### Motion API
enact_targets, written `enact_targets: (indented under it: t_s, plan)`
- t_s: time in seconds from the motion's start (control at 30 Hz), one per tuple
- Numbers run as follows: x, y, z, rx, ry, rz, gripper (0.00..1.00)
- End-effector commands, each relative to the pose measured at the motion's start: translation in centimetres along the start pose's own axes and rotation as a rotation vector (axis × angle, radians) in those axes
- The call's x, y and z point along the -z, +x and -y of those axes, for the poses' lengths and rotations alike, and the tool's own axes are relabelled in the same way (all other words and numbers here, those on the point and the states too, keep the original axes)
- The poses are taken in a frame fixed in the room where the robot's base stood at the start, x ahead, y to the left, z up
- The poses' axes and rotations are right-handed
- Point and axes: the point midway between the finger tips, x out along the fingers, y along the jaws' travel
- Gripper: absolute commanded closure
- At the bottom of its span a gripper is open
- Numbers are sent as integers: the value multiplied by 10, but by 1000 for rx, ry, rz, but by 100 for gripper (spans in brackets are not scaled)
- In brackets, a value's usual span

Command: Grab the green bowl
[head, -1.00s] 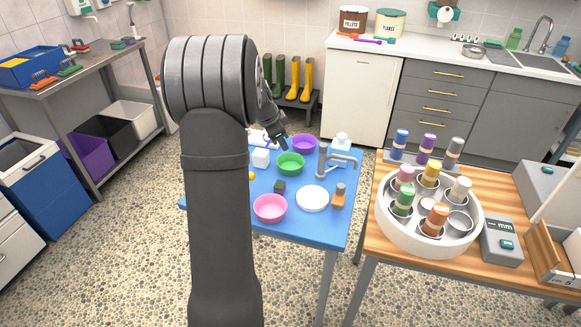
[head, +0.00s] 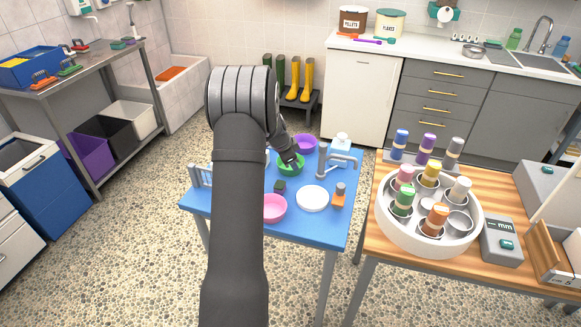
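The green bowl (head: 287,170) stands on the blue table (head: 313,229), toward its back, in the head view. My gripper (head: 294,162) reaches down over the bowl from behind my arm, with its tip at the bowl's upper rim area. The gripper covers part of the bowl's far side and inside. The fingers are too small and dark to show whether they are open or shut, or whether they touch the bowl. The bowl appears upright on the table.
A purple bowl (head: 304,143) stands behind the green one and a pink bowl (head: 272,208) in front. My arm hides the table's left part.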

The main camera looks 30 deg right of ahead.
Motion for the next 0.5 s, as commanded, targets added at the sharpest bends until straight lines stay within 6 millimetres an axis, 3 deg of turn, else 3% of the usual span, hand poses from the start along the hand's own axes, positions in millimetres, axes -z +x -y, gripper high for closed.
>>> enact_targets:
  t_s: [0.3,0.5]
  plan:
    - [-2,42,2,-2,1,1,69]
    - [-2,48,3,0,0,0,69]
